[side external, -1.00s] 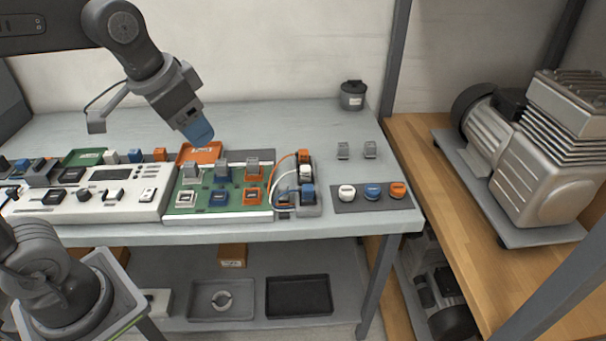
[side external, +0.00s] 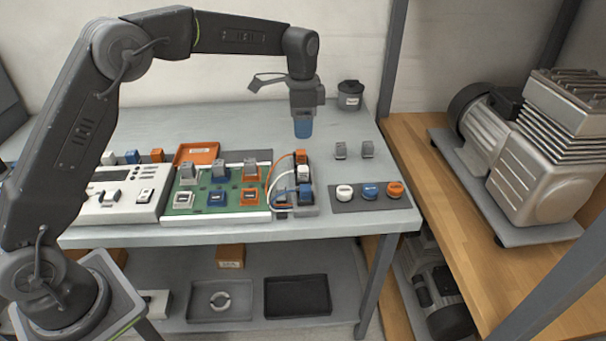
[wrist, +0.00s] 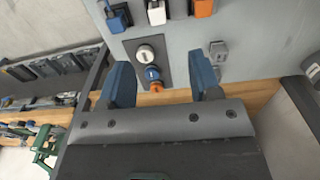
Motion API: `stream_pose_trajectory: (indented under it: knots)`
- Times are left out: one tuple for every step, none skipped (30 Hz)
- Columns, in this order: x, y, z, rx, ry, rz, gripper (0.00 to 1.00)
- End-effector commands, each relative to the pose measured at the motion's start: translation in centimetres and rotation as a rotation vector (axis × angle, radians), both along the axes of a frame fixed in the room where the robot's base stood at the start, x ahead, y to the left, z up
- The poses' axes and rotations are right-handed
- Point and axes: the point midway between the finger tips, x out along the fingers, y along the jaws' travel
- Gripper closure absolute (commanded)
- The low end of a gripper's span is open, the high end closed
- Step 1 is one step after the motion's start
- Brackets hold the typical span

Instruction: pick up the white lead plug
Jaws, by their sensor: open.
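The white lead plug (side external: 303,174) sits in a small grey holder (side external: 308,209) on the bench, between an orange plug (side external: 301,157) and a blue plug (side external: 305,192). A white cable loops beside it. A white plug also shows at the top edge of the wrist view (wrist: 156,12), partly cut off, between a blue and an orange one. My gripper (side external: 303,127) points down above the bench and appears higher than the plugs. In the wrist view its two blue fingers (wrist: 162,77) are apart, with nothing between them; the white plug lies beyond them.
A dark mat (side external: 375,205) with white, blue and orange round caps lies to the right of the holder. Two small grey pieces (side external: 340,150) stand behind it. A green board (side external: 218,199) with sockets is at left. A dark pot (side external: 350,96) stands at the back.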

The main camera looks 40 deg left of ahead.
Motion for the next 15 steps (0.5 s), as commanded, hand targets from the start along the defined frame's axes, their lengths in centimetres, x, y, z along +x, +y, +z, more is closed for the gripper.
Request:
stream_pose_trajectory:
  knots:
    - [-0.1,0.0,-0.8,0.000,0.004,-0.001,0.43]
    - [-0.1,0.0,-1.3,0.000,0.006,0.000,0.43]
    - [-0.1,0.0,-2.1,0.000,0.006,0.000,0.43]
    - [-0.1,0.0,-2.7,0.000,0.006,0.000,0.43]
    - [-0.1,0.0,-3.4,0.000,0.006,0.000,0.43]
    - [-0.1,0.0,-4.2,0.000,0.006,0.001,0.43]
    - [-0.1,0.0,-4.7,0.000,0.006,0.001,0.43]
    - [-0.2,0.0,-5.2,0.000,0.006,0.001,0.43]
    - [-0.1,0.0,-5.9,0.000,0.004,0.001,0.43]
    - [-0.1,0.0,-6.4,0.000,0.004,0.001,0.43]
    - [-0.1,0.0,-6.7,0.000,0.003,0.001,0.43]
    - [-0.1,0.0,-7.2,0.000,0.003,0.002,0.43]
    - [-0.1,0.0,-7.4,0.000,0.003,0.002,0.43]
    - [-0.1,0.0,-7.6,0.000,0.001,0.002,0.43]
    - [-0.1,0.0,-7.8,-0.001,0.001,0.002,0.43]
